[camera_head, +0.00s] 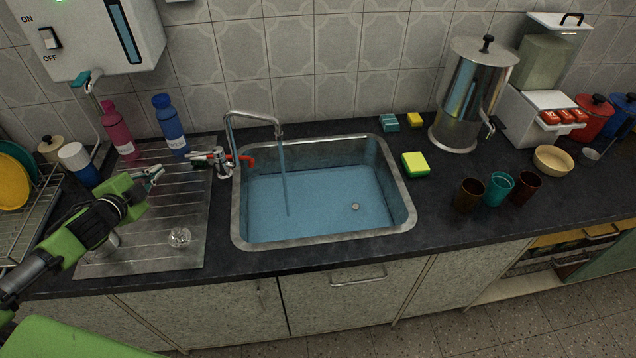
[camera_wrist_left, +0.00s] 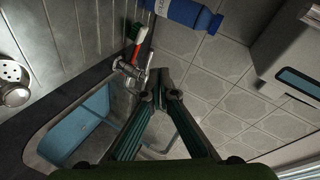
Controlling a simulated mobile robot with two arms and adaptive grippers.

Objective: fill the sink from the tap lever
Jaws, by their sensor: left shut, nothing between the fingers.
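The steel sink (camera_head: 408,212) is set in the dark counter and has blue water (camera_head: 320,205) in it. A stream runs down from the curved tap spout (camera_head: 252,115) into the water. The tap lever (camera_head: 204,156) is at the tap's base, left of the sink, with a red piece beside it. My left gripper (camera_head: 157,174) is shut and empty over the drainboard, left of the lever and apart from it in the head view. In the left wrist view its fingers (camera_wrist_left: 160,82) are together, close to the tap lever (camera_wrist_left: 130,68) in the picture. My right gripper is out of view.
A pink bottle (camera_head: 118,132) and a blue bottle (camera_head: 170,126) stand behind the drainboard (camera_head: 190,215). A strainer (camera_head: 179,237) lies on it. A dish rack (camera_head: 40,215) is at the far left. Tumblers (camera_head: 498,188) and a steel urn (camera_head: 468,100) stand right of the sink.

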